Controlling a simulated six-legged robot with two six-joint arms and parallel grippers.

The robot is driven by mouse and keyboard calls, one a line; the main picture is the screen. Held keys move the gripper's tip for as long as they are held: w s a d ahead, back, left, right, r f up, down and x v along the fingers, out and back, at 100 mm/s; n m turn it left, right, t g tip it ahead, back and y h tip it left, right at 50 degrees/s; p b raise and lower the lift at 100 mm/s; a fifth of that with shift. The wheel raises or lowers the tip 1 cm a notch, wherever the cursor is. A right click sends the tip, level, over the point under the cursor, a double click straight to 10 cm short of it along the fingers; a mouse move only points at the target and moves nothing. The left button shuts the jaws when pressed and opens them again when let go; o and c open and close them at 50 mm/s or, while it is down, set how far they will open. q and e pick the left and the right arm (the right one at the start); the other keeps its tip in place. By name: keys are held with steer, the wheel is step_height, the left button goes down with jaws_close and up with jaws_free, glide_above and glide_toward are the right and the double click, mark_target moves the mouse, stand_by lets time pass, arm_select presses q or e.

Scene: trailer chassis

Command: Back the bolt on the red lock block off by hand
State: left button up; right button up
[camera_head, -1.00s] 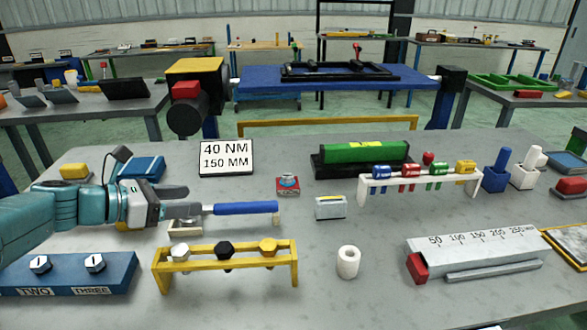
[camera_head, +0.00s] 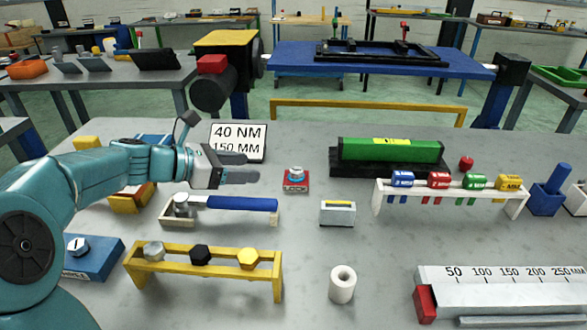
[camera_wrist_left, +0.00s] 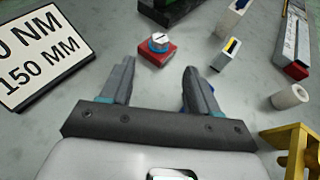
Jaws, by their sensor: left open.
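The red lock block (camera_head: 296,186) sits on the grey table near the middle. A silver bolt (camera_head: 296,173) with a blue collar stands upright on top of it. My left gripper (camera_head: 252,168) is open and empty, just left of the block and apart from it. In the left wrist view, the red block (camera_wrist_left: 156,55) and its slotted bolt head (camera_wrist_left: 159,42) lie beyond the open fingertips (camera_wrist_left: 159,68), roughly centred between them. I see no contact with the bolt. My right gripper is out of view.
A blue-handled tool (camera_head: 240,204) lies in front of my gripper. A 40 NM sign (camera_head: 238,142) stands behind it. A small grey box (camera_head: 338,213) is right of the block, and a yellow bolt rack (camera_head: 200,262) is at the front. The table around the block is clear.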

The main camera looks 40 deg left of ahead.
mark_target(296, 170)
arm_select(q)
steer(key=b+x, duration=0.1)
steer(key=x, duration=1.1)
steer(key=shift+w+d+f, duration=0.1)
steer(key=shift+w+d, duration=0.05)
steer(key=c, duration=1)
steer(key=shift+d+n+y+b, duration=0.15)
steer(key=shift+n+y+b, duration=0.25)
steer(key=shift+b, duration=0.25)
steer(key=shift+c, duration=0.2)
steer(key=shift+n+t+y, duration=0.4)
